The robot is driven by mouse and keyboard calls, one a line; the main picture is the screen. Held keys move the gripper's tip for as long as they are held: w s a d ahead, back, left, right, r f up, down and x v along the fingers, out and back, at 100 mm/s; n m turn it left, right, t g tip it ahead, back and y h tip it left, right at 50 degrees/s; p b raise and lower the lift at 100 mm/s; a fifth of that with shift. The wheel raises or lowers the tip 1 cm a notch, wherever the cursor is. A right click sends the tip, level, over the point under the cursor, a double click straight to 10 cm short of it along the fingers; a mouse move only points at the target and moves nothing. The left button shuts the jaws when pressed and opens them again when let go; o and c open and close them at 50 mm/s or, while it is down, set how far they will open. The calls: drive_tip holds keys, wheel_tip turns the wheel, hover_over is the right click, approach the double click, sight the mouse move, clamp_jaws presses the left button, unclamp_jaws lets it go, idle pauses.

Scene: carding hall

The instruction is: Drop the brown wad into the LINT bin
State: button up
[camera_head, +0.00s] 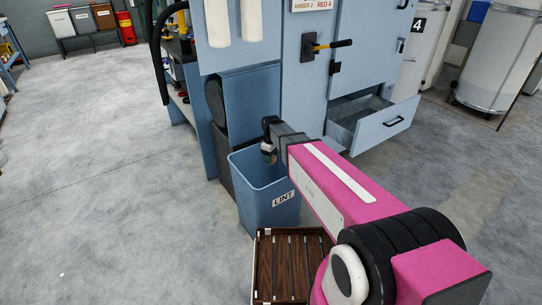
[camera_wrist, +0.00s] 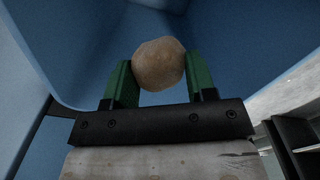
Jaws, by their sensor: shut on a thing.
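The LINT bin (camera_head: 270,207) is a blue open-topped bin with a white LINT label on its front, standing on the floor in the middle of the head view. My gripper (camera_head: 268,152) is over the bin's opening, pointing down. In the wrist view my gripper (camera_wrist: 160,80) has its green fingers shut on the brown wad (camera_wrist: 158,64), a roundish tan lump. The blue inner walls of the bin (camera_wrist: 70,45) surround the wad there. The head view shows the wad only poorly, near the fingertips.
A blue machine cabinet (camera_head: 303,85) stands right behind the bin, with an open drawer (camera_head: 375,125) to the right. A brown slatted tray (camera_head: 262,270) lies in front of the bin. The grey floor to the left is clear.

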drive_tip(key=o, duration=1)
drive_tip(key=shift+r, duration=0.1)
wheel_tip(320, 180, up, 11)
drive_tip(key=shift+f, duration=0.2)
